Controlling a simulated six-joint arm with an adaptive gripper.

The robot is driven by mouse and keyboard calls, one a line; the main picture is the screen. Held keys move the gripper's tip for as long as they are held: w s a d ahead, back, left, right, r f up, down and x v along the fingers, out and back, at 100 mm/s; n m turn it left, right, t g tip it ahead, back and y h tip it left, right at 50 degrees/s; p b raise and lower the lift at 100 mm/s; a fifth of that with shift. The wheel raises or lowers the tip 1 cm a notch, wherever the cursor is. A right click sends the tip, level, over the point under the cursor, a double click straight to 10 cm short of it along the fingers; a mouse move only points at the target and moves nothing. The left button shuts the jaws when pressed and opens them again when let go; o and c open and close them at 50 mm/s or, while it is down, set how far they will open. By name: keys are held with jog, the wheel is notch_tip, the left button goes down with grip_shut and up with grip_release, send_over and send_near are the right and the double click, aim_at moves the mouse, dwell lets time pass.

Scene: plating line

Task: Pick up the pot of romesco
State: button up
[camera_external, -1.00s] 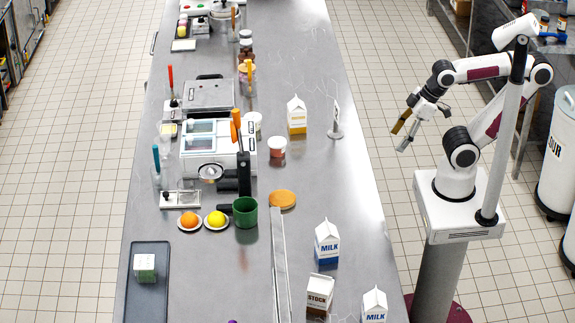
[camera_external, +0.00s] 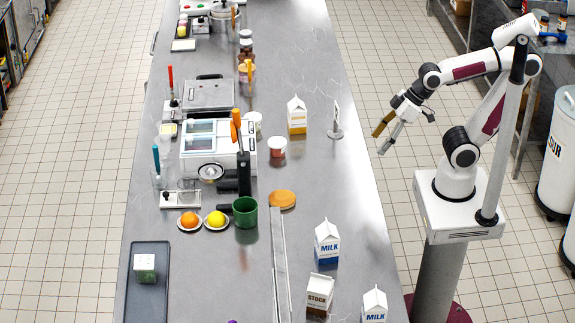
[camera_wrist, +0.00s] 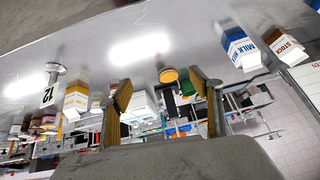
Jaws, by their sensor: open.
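A small white pot with reddish-orange contents (camera_external: 277,147), which looks like the romesco, stands upright on the steel counter (camera_external: 320,180). It is right of the white machine and below the yellow-labelled carton in the external view. No label can be read on it. My gripper (camera_external: 380,143) is open and empty, in the air by the counter's right edge, well to the right of the pot. In the wrist view my gripper (camera_wrist: 161,92) shows its two fingers spread apart with nothing between them. I cannot surely pick out the pot in the wrist view.
A yellow-labelled carton (camera_external: 297,115) and a table number stand (camera_external: 336,122) are near the pot. The white machine (camera_external: 205,150), a green cup (camera_external: 245,212) and an orange-brown disc (camera_external: 282,199) are around it. Milk (camera_external: 327,243) and stock (camera_external: 319,296) cartons stand nearer the front.

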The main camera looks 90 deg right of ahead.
jog(key=w+m+t, duration=0.2)
jog(key=w, duration=1)
jog(key=m+t+h, duration=0.1)
jog(key=m+h, duration=0.5)
jog(key=h, duration=0.3)
send_near(280, 143)
jog(key=w, duration=0.1)
jog(key=w+d+f, duration=0.1)
jog(key=shift+w+f, duration=0.2)
jog(key=shift+w, duration=0.15)
jog(key=shift+s+d+f+h, duration=0.15)
jog(key=shift+d+f+h, duration=0.05)
jog(key=shift+d+h, duration=0.3)
jog(key=shift+x, duration=1.2)
jog(key=shift+f, duration=0.1)
